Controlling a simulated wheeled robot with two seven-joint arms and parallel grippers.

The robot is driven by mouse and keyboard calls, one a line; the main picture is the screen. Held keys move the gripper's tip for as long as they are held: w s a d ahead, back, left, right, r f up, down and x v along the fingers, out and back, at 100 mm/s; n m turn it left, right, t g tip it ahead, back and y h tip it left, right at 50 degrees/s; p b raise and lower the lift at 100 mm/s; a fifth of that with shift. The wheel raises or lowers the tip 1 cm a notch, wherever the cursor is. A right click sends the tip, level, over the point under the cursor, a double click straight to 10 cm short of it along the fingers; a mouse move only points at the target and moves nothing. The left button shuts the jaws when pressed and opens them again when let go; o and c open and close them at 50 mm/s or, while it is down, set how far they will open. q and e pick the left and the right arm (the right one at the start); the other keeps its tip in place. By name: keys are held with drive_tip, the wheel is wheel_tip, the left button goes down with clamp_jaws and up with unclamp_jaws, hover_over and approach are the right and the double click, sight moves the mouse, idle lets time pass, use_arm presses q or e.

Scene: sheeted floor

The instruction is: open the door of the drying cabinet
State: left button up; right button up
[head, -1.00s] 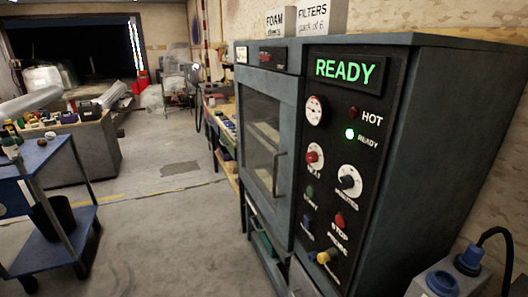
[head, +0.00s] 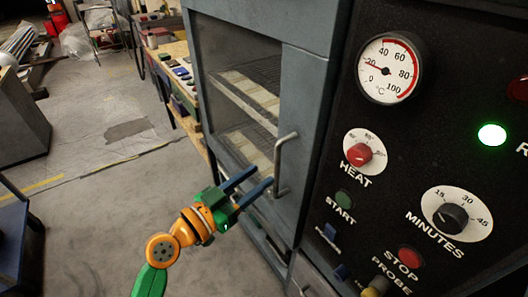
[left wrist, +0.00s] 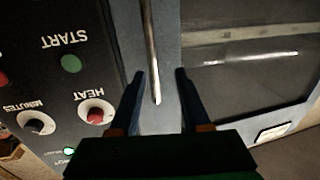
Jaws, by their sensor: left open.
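The drying cabinet's door (head: 301,100) is a grey-blue frame around a glass window (head: 238,75), and it looks shut. Its handle (head: 279,165) is an upright metal bar on the right side of the door. My left gripper (head: 262,176) is open and empty, with its two blue fingers pointing at the lower part of the handle from the left. In the left wrist view, which is upside down, the handle (left wrist: 151,45) lies in line with the gap between the fingertips of the left gripper (left wrist: 160,73). I cannot tell whether they touch it. My right gripper is out of view.
The black control panel (head: 405,140) with a gauge, knobs and buttons is right of the door. A workbench (head: 165,55) with small items stands beyond the cabinet on the left. The concrete floor (head: 100,185) left of the cabinet is largely clear.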

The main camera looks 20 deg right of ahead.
sight(275, 169)
use_arm(q)
drive_tip(key=d, duration=0.1)
drive_tip(key=w+d, duration=0.1)
drive_tip(key=d, duration=0.3)
drive_tip(key=shift+w+d+r, duration=0.1)
drive_tip(key=shift+w+r, duration=0.1)
drive_tip(key=shift+w, duration=0.05)
drive_tip(key=shift+w+d+f, duration=0.15)
drive_tip(key=shift+w+d, duration=0.1)
drive_tip(key=shift+w, duration=0.15)
drive_tip(key=shift+s, duration=0.1)
drive_tip(key=shift+c, duration=1.3)
clamp_jaws()
drive_tip(key=shift+a, duration=0.1)
